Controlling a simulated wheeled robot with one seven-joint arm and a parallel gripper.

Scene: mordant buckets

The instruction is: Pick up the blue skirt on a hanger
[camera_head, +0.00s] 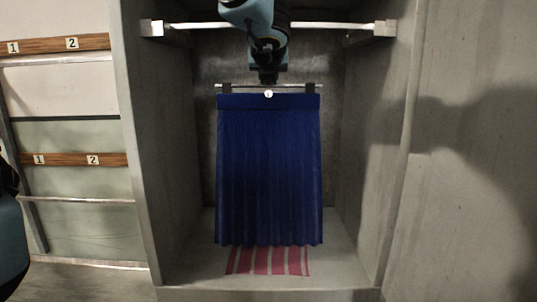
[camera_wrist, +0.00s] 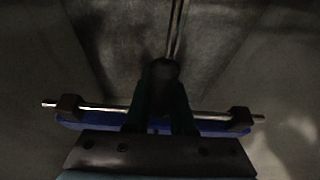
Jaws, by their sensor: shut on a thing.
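The blue skirt (camera_head: 268,170) hangs upright from a thin metal hanger bar (camera_head: 235,86) in the alcove. Two dark clips near the ends of the bar hold its waistband, and a small white round tag sits at the middle. My gripper (camera_head: 268,78) comes from above and is shut on the hanger at its middle. In the wrist view the hanger bar (camera_wrist: 97,107) runs sideways past the gripper fingers (camera_wrist: 162,115), with a blue strip of the skirt (camera_wrist: 70,122) below it. The exact contact of the fingers is dark and partly hidden.
A metal rail (camera_head: 320,25) spans the top of the grey alcove, behind my arm. A red and grey striped mat (camera_head: 268,261) lies on the alcove floor below the skirt. Walls stand close on both sides. Wooden strips numbered 1 and 2 (camera_head: 55,45) are at the left.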

